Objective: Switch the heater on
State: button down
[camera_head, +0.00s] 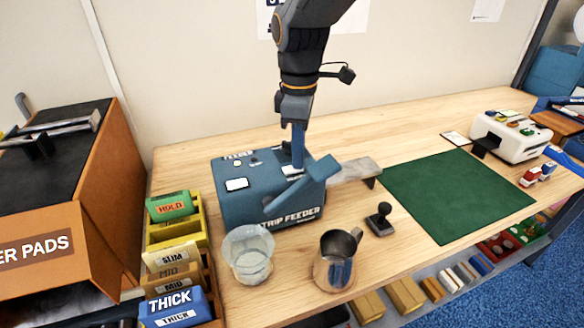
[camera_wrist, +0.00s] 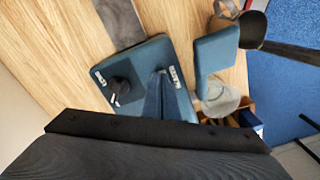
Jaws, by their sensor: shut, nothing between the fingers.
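No part in view is clearly labelled heater. The blue strip feeder (camera_head: 262,208) stands at the left of the bench, with a white panel (camera_head: 237,184) and small labelled controls on top. My gripper (camera_head: 297,166) is shut and empty, pointing down at the feeder's top right, beside a small white-marked control (camera_head: 291,171). I cannot tell whether it touches. In the wrist view my fingers (camera_wrist: 163,82) are close together over the feeder's blue top (camera_wrist: 148,58), near a white label (camera_wrist: 174,77). A dark round knob (camera_wrist: 120,88) with labels sits beside them. The fingers partly hide the top.
A clear jug (camera_head: 248,254) and a metal pitcher (camera_head: 336,260) stand in front of the feeder. A black stamp (camera_head: 379,219) and green mat (camera_head: 455,193) lie right. Labelled bins (camera_head: 205,240) stand left. A white machine (camera_head: 509,138) stands far right.

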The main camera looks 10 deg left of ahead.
notch_tip(320, 180, up, 7)
jog(key=p, duration=0.5)
jog(key=shift+p, duration=0.4)
jog(key=shift+f, duration=0.1)
dwell(0.3)
jog(key=s+d+f+m+b, duration=0.2)
jog(key=d+f+m, duration=0.3)
jog(key=d, duration=0.4)
jog(key=s+d+f+m+t+b, duration=0.1)
jog(key=s+d+f+m+b, duration=0.1)
jog(key=s+d+f+m, duration=0.2)
jog(key=s+d+f+m+b, duration=0.2)
jog(key=d+f+m, duration=0.3)
jog(key=d+m, duration=0.4)
jog(key=s+d, duration=0.1)
jog(key=d, duration=0.5)
jog(key=shift+s+d+f, duration=0.15)
jog(key=shift+d+f, duration=0.05)
jog(key=shift+f, duration=0.15)
jog(key=shift+d, duration=0.1)
